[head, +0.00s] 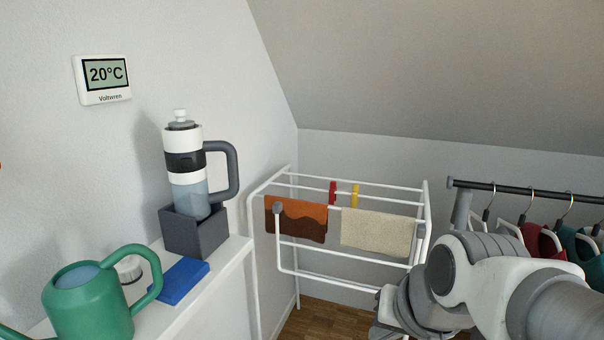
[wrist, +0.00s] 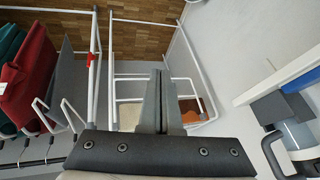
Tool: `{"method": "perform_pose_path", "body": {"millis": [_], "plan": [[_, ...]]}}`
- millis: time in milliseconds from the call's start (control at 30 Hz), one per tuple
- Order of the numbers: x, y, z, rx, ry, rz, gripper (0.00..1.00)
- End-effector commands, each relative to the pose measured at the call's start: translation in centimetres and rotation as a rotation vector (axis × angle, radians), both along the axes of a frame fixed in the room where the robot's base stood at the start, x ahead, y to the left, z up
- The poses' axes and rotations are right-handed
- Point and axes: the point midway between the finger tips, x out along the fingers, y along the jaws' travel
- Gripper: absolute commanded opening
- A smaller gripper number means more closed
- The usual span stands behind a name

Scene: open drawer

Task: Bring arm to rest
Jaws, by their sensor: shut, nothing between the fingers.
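My gripper (wrist: 160,75) shows in the wrist view, with its two grey fingers together and nothing between them. It hangs in the air in front of the white drying rack (wrist: 112,60); I cannot tell the exact gap. In the head view my arm is folded at the lower right, and the gripper itself is out of sight. The drying rack (head: 350,288) stands in the corner there, partly hidden by my arm.
A brown cloth (head: 297,220) and a beige cloth (head: 376,232) hang on the rack. Garments hang from a dark rail (head: 520,188) at right. A white shelf (head: 220,275) at left holds a green watering can (head: 88,305), a blue block (head: 180,280) and a bottle (head: 187,165) in a grey box (head: 195,232).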

Motion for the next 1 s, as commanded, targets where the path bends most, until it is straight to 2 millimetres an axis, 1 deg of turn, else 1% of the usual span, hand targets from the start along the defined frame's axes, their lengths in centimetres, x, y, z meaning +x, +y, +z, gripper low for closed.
{"method": "perform_pose_path", "body": {"millis": [33, 100, 233, 267, 300, 467, 900, 1000], "plan": [[-1.4, -0.7, 0.4, -0.048, -0.007, 0.034, 0.0], [-3.1, -1.5, 0.5, -0.116, -0.003, 0.086, 0.0], [-6.2, -2.9, 0.6, -0.238, 0.009, 0.165, 0.0], [-6.4, -3.0, 1.6, -0.25, 0.014, 0.175, 0.0], [-6.2, -2.9, 3.0, -0.243, 0.015, 0.174, 0.0], [-6.1, -2.8, 6.4, -0.24, 0.016, 0.172, 0.0], [-6.1, -2.8, 17.7, -0.236, 0.015, 0.171, 0.0], [-6.1, -2.8, 19.9, -0.236, 0.015, 0.171, 0.0]]}}
